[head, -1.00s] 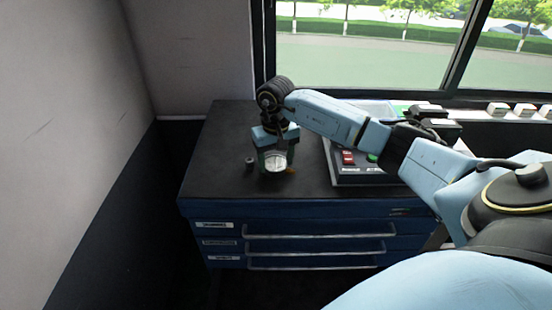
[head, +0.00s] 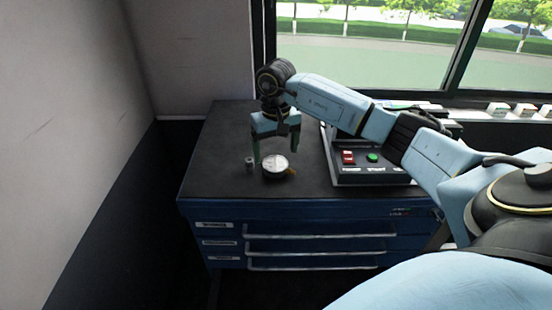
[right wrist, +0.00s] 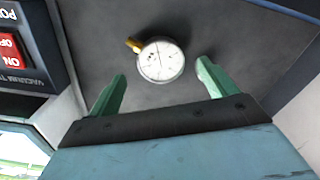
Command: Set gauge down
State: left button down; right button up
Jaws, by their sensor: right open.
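The gauge (head: 275,165) is round with a white dial and a brass-coloured stem. It lies face up on the black top of the blue drawer cabinet (head: 225,170). My right gripper (head: 276,155) is open and empty, above and just behind the gauge. In the right wrist view the gauge (right wrist: 161,61) lies beyond the gap between the two green fingertips (right wrist: 160,70), apart from both. My left gripper is not in view.
A grey device (head: 370,165) with red and green buttons stands to the right. The left part of the cabinet top is clear. A window is behind.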

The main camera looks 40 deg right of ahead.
aim_at(276, 164)
notch_tip(276, 164, up, 8)
jog(key=shift+r, duration=0.15)
dwell(0.3)
